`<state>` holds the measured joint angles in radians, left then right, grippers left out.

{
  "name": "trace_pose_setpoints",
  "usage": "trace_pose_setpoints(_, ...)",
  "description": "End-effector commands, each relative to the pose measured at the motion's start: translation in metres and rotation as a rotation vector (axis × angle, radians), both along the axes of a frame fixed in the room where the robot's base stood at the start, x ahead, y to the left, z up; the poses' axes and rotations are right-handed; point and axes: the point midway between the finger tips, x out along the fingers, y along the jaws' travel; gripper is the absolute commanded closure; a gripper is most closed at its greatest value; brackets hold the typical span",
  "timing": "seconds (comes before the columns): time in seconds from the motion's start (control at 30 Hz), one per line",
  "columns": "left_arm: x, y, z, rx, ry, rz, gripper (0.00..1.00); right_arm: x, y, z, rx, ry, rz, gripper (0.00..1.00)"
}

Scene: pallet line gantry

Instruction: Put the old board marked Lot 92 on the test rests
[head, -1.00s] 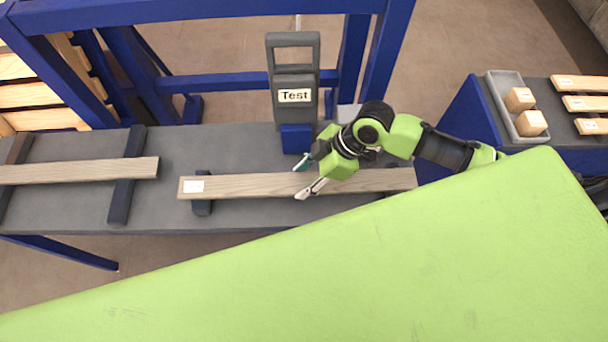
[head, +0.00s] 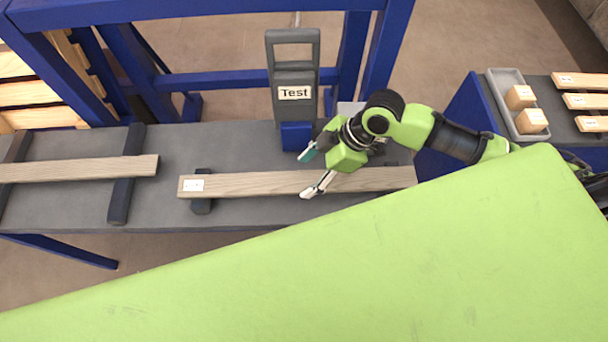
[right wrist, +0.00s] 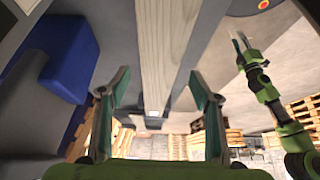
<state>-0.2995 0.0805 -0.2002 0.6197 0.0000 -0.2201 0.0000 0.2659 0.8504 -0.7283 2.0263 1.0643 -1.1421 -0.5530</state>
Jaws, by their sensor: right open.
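The label is too small to read. In the right wrist view the board (right wrist: 165,45) runs between the open fingers (right wrist: 160,77), apart from both. My left arm's gripper (right wrist: 241,45) shows small there, its jaw state unclear.
A dark grey stand marked Test (head: 295,95) rises behind the board on the grey bench (head: 245,150). Another board (head: 80,169) lies on dark rests at left. A tray with wooden blocks (head: 518,122) and labelled pieces (head: 588,102) are at right. A green panel (head: 330,270) fills the front.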

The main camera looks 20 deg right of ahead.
Motion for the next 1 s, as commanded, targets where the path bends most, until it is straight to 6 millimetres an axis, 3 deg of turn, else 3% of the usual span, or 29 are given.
trace_pose_setpoints(0.2,0.000,0.000,-0.008,0.000,0.000,0.001,0.71,-0.005,-0.025,0.042,-0.004,-0.006,0.000,0.42)
trace_pose_setpoints(0.43,0.000,0.000,-0.011,0.000,0.000,0.001,0.71,-0.010,-0.042,0.073,-0.003,-0.002,0.000,0.42)
trace_pose_setpoints(1.0,0.000,0.000,-0.012,0.000,0.000,0.001,0.71,-0.012,-0.045,0.082,0.000,0.000,0.001,0.42)
